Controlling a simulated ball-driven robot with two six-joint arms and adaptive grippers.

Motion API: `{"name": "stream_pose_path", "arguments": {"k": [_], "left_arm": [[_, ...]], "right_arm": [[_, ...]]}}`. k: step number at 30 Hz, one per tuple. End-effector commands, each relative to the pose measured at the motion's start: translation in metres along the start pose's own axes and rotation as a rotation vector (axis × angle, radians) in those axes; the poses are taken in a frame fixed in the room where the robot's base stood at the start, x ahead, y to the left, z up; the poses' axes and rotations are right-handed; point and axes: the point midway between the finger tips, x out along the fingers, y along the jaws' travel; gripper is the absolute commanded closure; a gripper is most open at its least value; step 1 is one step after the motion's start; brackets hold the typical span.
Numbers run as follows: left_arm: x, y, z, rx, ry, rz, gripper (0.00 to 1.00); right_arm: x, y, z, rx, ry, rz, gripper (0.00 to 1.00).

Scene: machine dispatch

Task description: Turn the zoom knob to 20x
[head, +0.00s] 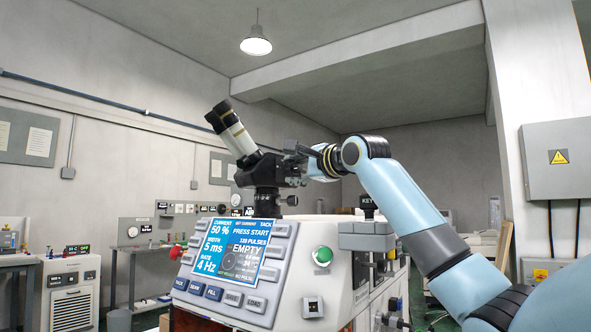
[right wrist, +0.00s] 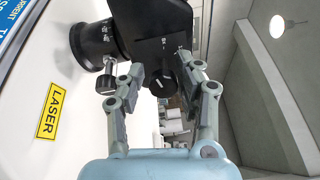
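The microscope (head: 268,168) stands on top of the machine, its light eyepiece tube tilted up to the left. In the right wrist view its dark body (right wrist: 150,25) fills the upper middle. A dark knob (right wrist: 168,66) on that body sits between my right gripper's fingertips; its setting is not readable. My right gripper (right wrist: 163,72) is open, with the fingers apart on either side of the knob; I cannot tell whether either touches it. In the head view the right gripper (head: 303,152) reaches the microscope's right side. My left gripper is not in view.
A control panel screen (head: 232,249) reading 50 %, 5 ms and 4 Hz is on the machine's front. A green button (head: 322,255) is right of it. A yellow LASER label (right wrist: 48,110) marks the housing.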

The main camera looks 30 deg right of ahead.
Motion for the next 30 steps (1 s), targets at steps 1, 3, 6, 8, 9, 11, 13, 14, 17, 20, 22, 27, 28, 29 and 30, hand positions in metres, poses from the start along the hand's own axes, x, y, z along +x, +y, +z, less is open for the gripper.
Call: {"name": "stream_pose_path", "arguments": {"k": [1,3,6,8,9,11,13,14,17,20,22,27,28,29,30], "left_arm": [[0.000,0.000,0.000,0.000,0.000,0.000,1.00],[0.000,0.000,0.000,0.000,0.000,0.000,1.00],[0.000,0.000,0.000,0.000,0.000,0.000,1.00],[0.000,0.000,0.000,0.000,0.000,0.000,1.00],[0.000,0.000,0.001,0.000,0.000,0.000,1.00],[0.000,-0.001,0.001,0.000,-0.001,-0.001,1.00],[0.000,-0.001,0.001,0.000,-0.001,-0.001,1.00],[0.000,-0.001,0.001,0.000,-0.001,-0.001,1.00],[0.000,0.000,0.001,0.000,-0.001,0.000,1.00],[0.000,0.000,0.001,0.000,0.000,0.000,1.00],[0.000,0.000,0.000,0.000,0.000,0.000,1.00],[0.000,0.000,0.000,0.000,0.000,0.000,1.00],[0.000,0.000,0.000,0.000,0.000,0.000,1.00],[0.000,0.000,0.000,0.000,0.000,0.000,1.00],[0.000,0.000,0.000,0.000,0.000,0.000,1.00]], "right_arm": [[0.000,-0.001,0.000,-0.001,0.000,-0.002,0.57],[0.000,-0.001,0.000,-0.001,-0.001,-0.003,0.51],[0.000,-0.002,0.001,-0.002,-0.001,-0.004,0.51],[0.000,-0.002,0.001,-0.002,-0.001,-0.005,0.51],[0.000,-0.002,0.001,-0.002,-0.001,-0.005,0.51],[-0.001,-0.003,0.000,-0.002,-0.001,-0.006,0.51],[-0.005,-0.003,-0.001,-0.004,0.001,-0.006,0.51],[-0.009,-0.003,-0.001,-0.006,0.001,-0.007,0.51],[-0.025,-0.003,-0.001,-0.009,0.002,-0.006,0.51],[-0.048,-0.002,-0.002,-0.013,0.004,-0.006,0.51],[-0.067,-0.001,0.000,-0.015,0.002,-0.003,0.51],[-0.097,-0.001,-0.001,-0.012,0.003,-0.003,0.51],[-0.100,-0.001,-0.002,-0.010,0.005,-0.003,0.51],[-0.103,-0.001,-0.003,-0.009,0.006,-0.004,0.51],[-0.107,-0.002,-0.002,-0.009,0.005,-0.006,0.51]]}}
